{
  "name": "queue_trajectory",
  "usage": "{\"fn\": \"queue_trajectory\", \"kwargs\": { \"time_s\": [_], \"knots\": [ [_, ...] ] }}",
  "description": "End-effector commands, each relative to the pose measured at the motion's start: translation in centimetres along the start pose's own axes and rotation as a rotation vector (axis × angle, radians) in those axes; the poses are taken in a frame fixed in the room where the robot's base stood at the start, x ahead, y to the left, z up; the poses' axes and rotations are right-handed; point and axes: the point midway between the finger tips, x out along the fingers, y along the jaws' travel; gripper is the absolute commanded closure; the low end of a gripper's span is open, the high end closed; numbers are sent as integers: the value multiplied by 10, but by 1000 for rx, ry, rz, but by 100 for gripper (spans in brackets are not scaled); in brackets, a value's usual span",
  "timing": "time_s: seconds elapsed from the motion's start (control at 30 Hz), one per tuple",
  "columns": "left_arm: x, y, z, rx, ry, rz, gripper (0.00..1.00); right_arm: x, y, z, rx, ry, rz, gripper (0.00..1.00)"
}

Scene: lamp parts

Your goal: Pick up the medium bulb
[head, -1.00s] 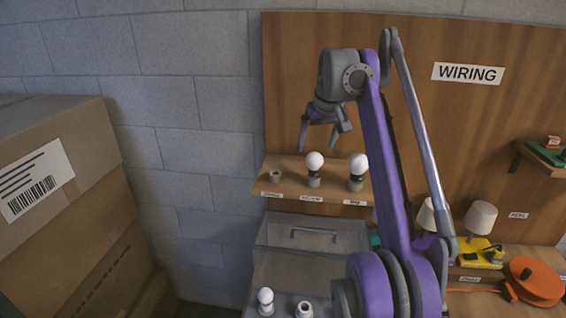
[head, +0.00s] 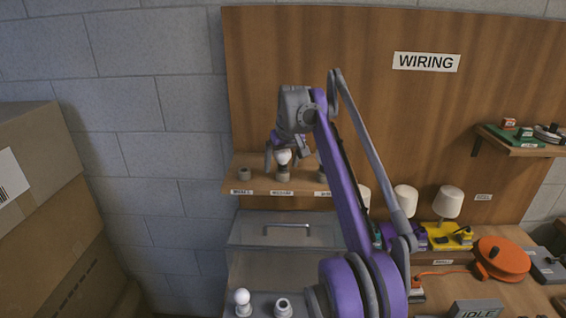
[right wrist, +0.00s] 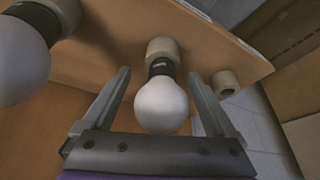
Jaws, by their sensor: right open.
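The medium bulb (head: 283,158) is white with a dark collar and stands in a beige holder (head: 282,172) over the MEDIUM label on the wooden shelf. My right gripper (head: 285,149) is open above the shelf, with its fingers around the bulb's level. In the right wrist view the medium bulb (right wrist: 161,106) lies between the two open fingers of the right gripper (right wrist: 158,76), with visible gaps on both sides. The left gripper is not in view.
A bigger bulb (right wrist: 22,62) stands close beside one finger; my arm mostly hides it in the head view. An empty small holder (head: 244,174) sits at the shelf's left end. Below are a grey case (head: 270,232) and another small bulb (head: 242,297).

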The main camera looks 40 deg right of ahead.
Motion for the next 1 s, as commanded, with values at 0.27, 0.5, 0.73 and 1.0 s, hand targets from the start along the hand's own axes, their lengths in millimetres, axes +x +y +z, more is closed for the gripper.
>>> {"fn": "queue_trajectory", "kwargs": {
  "time_s": [0.27, 0.5, 0.73, 1.0],
  "knots": [
    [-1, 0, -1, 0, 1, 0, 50, -2, 0, -1, 0, 1, 0, 35],
    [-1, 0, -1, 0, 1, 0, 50, -2, 0, -1, 0, 1, 0, 78],
    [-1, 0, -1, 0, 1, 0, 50, -2, 0, -1, 0, 1, 0, 83],
    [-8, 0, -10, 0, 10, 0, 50, -18, 0, -8, 0, 3, -1, 83]
  ]
}}
